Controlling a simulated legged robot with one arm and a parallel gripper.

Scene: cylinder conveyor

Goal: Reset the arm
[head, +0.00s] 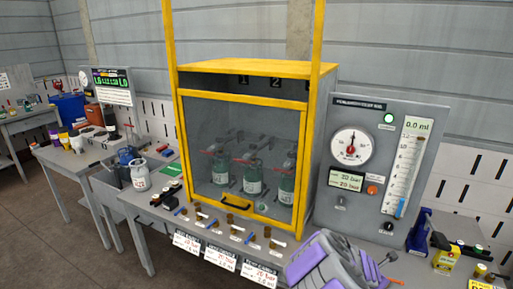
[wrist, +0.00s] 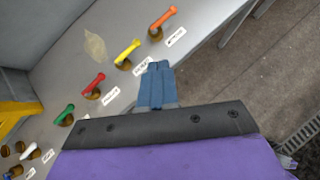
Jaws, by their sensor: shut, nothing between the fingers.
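My arm, purple and grey, shows at the bottom of the head view (head: 335,262), in front of the bench and below the gauge panel. My gripper's fingers (wrist: 157,72) show in the wrist view as two blue-grey pads pressed together, with nothing between them. They are beside a row of valve levers on the grey bench front: an orange lever (wrist: 163,18), a yellow lever (wrist: 127,51), a red lever (wrist: 94,84) and a green lever (wrist: 65,114). The fingertips appear apart from the levers. I cannot make out the fingers in the head view.
A yellow-framed cabinet (head: 242,68) with a clear front holds three green cylinders. A grey gauge panel (head: 372,160) stands to its right, near a blue holder (head: 419,231). A white canister (head: 140,177) stands on the left bench. Open floor (wrist: 275,70) lies beyond the bench edge.

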